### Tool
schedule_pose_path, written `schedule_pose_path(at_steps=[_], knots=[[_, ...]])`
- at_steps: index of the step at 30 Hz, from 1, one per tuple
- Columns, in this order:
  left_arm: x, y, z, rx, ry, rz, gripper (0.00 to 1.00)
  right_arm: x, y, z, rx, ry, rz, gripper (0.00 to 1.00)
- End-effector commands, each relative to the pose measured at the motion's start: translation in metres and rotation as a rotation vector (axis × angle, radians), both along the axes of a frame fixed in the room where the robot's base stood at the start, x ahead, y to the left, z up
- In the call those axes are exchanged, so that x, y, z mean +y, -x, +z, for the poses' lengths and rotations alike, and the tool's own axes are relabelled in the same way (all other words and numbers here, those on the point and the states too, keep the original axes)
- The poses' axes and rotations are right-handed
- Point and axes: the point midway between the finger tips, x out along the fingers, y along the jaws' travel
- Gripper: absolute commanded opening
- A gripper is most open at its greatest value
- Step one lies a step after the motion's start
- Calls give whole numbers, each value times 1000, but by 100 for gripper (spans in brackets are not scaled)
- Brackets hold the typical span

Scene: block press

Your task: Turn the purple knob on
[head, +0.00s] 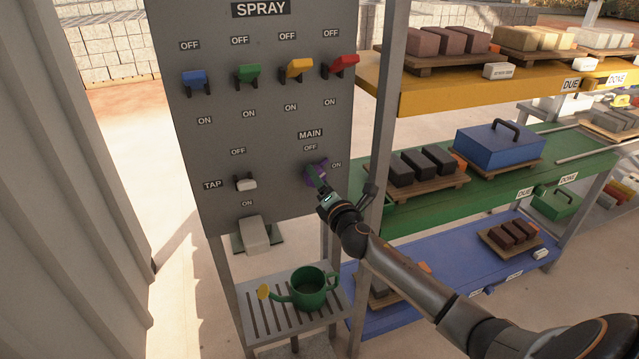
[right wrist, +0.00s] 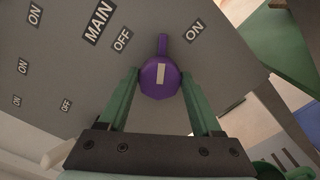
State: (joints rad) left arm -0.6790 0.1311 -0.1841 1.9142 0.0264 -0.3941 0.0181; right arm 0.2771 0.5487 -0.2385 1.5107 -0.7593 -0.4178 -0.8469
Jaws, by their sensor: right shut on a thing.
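The purple knob (head: 317,166) sits on the grey panel (head: 265,125) under the MAIN label, with OFF above it and ON to its right. In the right wrist view the knob (right wrist: 160,80) has a white mark on its face and a purple pointer aimed between the OFF and ON labels. My right gripper (head: 316,177) is at the knob, partly hiding it in the head view. Its green fingers stand on either side of the knob in the right wrist view, shut on it. My left gripper is not in view.
Blue, green, yellow and red levers (head: 248,73) line the panel top. A white TAP lever (head: 245,184) is left of the knob. A green watering can (head: 308,288) stands on the slatted stand below. A grey post (head: 388,100) and shelves with blocks are close on the right.

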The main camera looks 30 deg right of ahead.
Motion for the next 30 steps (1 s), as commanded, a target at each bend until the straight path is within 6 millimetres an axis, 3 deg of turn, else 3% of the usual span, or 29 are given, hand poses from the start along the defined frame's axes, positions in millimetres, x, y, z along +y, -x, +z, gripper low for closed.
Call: schedule_pose_path(at_steps=[15,30], knots=[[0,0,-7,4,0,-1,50,-1,0,-1,-105,-432,-3,10],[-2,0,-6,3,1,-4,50,-2,0,-2,-146,-596,-2,10]])
